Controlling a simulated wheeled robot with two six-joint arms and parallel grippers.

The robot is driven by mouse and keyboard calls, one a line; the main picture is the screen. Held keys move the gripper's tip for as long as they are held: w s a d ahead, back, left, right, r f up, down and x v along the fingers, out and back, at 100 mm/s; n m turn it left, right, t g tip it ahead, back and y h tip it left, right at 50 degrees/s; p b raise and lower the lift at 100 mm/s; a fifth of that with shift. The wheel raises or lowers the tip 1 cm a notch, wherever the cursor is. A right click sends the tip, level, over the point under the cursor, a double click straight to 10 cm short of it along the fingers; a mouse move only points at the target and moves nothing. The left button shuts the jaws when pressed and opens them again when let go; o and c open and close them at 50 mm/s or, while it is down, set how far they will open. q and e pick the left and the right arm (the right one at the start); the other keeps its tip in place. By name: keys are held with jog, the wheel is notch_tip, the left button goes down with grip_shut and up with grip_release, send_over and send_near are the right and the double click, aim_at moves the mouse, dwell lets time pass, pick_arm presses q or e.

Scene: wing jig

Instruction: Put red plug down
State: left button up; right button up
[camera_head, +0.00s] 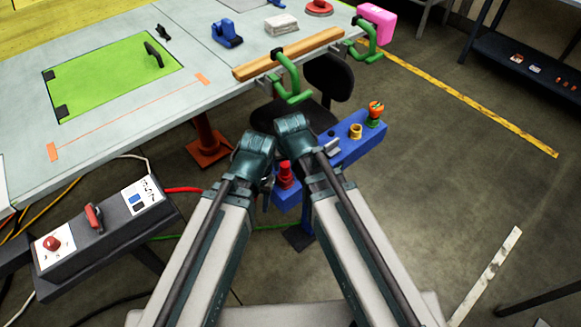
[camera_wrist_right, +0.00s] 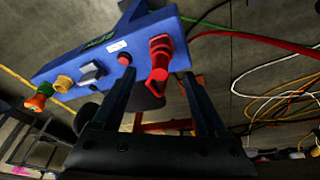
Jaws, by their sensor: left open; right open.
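The red plug (camera_head: 285,175) stands upright at the near left end of the blue panel (camera_head: 352,147). In the right wrist view the red plug (camera_wrist_right: 160,62) is at the panel's (camera_wrist_right: 140,35) end, between the two fingers of my right gripper (camera_wrist_right: 160,78). Those fingers are apart, with gaps showing beside the plug. In the head view my right gripper (camera_head: 312,178) is just right of the plug, partly hidden by its own wrist. My left gripper (camera_head: 266,192) is open just left of the plug, low beside the panel, its fingers mostly hidden.
The panel also carries a red button (camera_wrist_right: 124,59), a grey latch (camera_wrist_right: 92,72), a yellow ring (camera_head: 355,131) and an orange-green knob (camera_head: 375,113). A bench (camera_head: 120,120) with green clamps (camera_head: 290,85) lies behind. A control box (camera_head: 100,225) stands left. A black chair (camera_head: 325,80) is beyond the panel.

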jog(key=s+d+n+g+h, duration=0.1)
jog(key=s+d+n+g, duration=0.1)
jog(key=s, duration=1)
jog(key=shift+s+d+f+g+h, duration=0.15)
jog(key=shift+d+f+g+h, duration=0.2)
jog(key=shift+g, duration=0.55)
notch_tip(320, 180, up, 4)
jog(key=p, duration=0.4)
